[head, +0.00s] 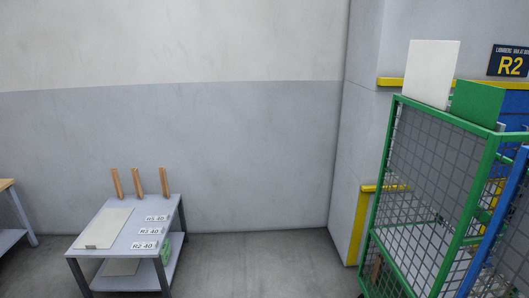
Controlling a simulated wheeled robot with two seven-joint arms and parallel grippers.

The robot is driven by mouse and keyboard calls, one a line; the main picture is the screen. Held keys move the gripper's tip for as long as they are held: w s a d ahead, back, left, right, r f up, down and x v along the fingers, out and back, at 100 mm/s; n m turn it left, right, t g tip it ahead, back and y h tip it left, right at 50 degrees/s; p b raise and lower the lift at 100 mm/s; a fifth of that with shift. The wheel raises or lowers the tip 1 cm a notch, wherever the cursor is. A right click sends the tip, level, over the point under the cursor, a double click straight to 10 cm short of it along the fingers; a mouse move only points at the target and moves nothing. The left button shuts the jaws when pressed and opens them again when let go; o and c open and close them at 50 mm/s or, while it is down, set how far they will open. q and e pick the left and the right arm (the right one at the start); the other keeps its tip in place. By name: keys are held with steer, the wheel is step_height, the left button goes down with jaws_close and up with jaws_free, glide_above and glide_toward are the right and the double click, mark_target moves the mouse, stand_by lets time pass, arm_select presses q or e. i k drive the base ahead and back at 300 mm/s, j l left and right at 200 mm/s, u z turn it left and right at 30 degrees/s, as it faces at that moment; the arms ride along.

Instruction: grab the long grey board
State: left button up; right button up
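A pale grey-beige flat board (106,226) lies on the left part of the grey table top (133,247). It is longer than it is wide, with a small dark grey piece (91,246) at its near end. It is the only long greyish board lying on the table top; I cannot tell for sure that it is the board named. Neither of my grippers is in view.
Three wooden posts (138,181) stand along the table's back edge, and white number labels (150,231) lie on its right. A green mesh cart (399,97) with white (431,73) and green panels (477,103) stands right. Floor (260,260) between is clear.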

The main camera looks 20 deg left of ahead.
mark_target(101, 234)
steer(key=i+j+u, duration=0.15)
steer(key=i+u, duration=0.25)
steer(key=i, duration=0.55)
steer(key=i+l+u, duration=0.1)
steer(key=i+u, duration=0.3)
steer(key=i, duration=0.55)
steer(key=i+j+u, duration=0.15)
steer(key=i+u, duration=0.65)
steer(key=i+l+u, duration=0.1)
steer(key=i+u, duration=0.3)
steer(key=i+j+u, duration=0.1)
steer(key=i, duration=0.2)
